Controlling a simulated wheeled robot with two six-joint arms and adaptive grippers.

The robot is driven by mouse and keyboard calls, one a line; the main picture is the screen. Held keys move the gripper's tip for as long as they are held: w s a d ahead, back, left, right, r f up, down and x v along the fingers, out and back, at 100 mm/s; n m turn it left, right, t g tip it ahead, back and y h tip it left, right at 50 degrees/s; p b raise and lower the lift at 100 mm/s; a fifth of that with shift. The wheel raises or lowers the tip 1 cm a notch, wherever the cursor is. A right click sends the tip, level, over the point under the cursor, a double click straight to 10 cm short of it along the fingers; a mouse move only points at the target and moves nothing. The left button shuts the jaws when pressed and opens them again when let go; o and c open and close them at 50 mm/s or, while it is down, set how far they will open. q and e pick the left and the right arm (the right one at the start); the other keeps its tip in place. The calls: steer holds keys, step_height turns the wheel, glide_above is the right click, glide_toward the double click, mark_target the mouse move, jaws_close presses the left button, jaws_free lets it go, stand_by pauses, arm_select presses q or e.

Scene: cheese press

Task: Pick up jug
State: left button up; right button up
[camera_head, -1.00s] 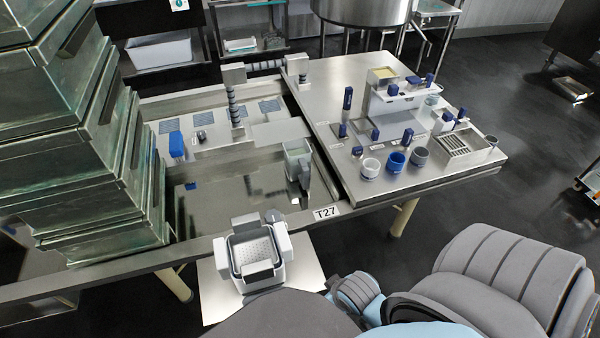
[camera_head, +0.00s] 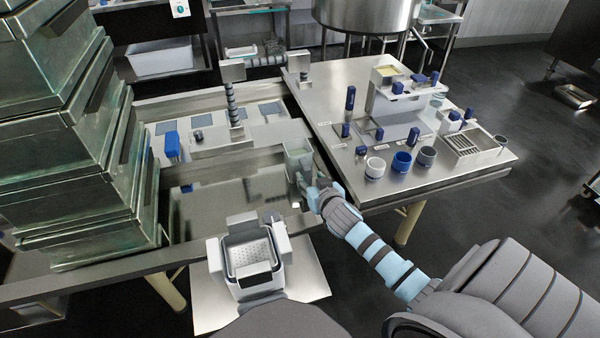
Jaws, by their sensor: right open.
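The jug (camera_head: 293,160) is a pale, greenish see-through vessel. It stands upright in the sunken metal basin near its right edge. My right gripper (camera_head: 308,173) is open at the jug's right side, where the handle is. The fingers cover the handle and part of the jug's lower side, and I cannot tell whether they touch it. My left gripper is not in view.
A tall stack of metal bins (camera_head: 70,150) stands at the left. A white perforated mould box (camera_head: 250,262) sits in front of the basin. The steel table (camera_head: 440,178) at right holds blue, white and grey cups. The basin floor (camera_head: 215,205) left of the jug is bare.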

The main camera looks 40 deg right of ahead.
mark_target(308, 174)
steer(key=b+x, duration=0.1)
steer(key=x, duration=0.1)
steer(key=b+x, duration=0.1)
steer(key=x, duration=0.1)
steer(key=f+b+x, duration=0.1)
steer(key=x, duration=0.1)
steer(key=shift+d, duration=0.3)
steer(key=shift+w, duration=0.15)
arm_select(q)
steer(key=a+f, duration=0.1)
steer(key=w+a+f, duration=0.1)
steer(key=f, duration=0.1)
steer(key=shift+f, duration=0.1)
arm_select(e)
steer(key=shift+c, duration=0.4)
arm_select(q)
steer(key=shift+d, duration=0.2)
arm_select(e)
steer(key=shift+r, duration=0.15)
jaws_close()
